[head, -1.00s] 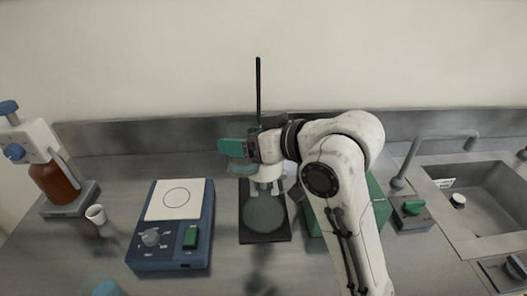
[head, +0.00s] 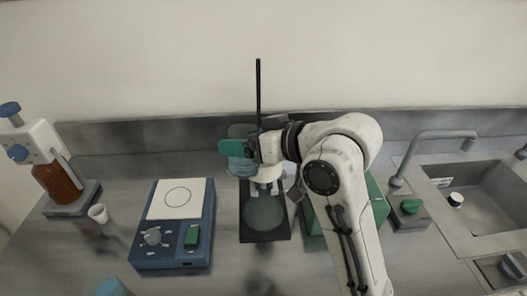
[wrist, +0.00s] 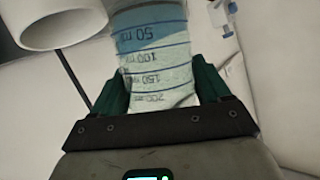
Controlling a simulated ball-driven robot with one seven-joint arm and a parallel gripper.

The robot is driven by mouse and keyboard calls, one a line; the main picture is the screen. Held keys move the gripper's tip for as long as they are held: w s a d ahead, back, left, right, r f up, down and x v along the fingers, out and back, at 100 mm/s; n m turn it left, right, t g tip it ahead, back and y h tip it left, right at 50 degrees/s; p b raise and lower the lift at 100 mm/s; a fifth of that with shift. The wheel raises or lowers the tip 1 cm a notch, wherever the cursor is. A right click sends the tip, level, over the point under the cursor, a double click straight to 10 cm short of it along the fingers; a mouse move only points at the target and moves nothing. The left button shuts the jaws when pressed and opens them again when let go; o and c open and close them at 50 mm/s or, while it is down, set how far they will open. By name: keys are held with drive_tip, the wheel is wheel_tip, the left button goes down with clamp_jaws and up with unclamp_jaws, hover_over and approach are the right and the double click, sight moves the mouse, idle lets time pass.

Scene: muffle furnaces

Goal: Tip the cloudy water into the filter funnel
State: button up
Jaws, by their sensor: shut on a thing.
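My gripper (head: 238,148) is shut on a clear graduated beaker (head: 242,168), in front of the black stand rod (head: 258,95). In the wrist view the beaker (wrist: 155,50) sits between the green fingers, with blue marks and bluish, cloudy contents toward the picture's top. Its exact tilt is hard to tell. A white round-rimmed vessel, seemingly the filter funnel (wrist: 60,22), shows at the wrist view's upper left. In the head view the white funnel (head: 266,187) is partly hidden by my gripper, above a clear flask (head: 265,213) on a black base (head: 262,236).
A blue hotplate-like device (head: 170,250) stands left of the flask. A green box (head: 312,226) is close on the right, partly behind my arm. A sink (head: 485,205) lies far right.

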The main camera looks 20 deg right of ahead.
drive_tip(key=shift+r+m+g+y+p, duration=0.15)
drive_tip(key=shift+m+g+y+p, duration=0.45)
drive_tip(key=shift+p, duration=1.5)
idle(1.1)
drive_tip(key=shift+m+p, duration=0.7)
drive_tip(key=shift+p, duration=0.35)
idle(0.8)
idle(0.6)
drive_tip(key=shift+m+g+y, duration=0.3)
drive_tip(key=shift+m+y, duration=0.1)
drive_tip(key=shift+w+d+f+m+y, duration=0.2)
drive_tip(key=shift+f+m+y, duration=0.15)
drive_tip(key=shift+m, duration=0.15)
idle(0.8)
drive_tip(key=shift+f+m+g, duration=0.1)
drive_tip(key=shift+m+g, duration=0.2)
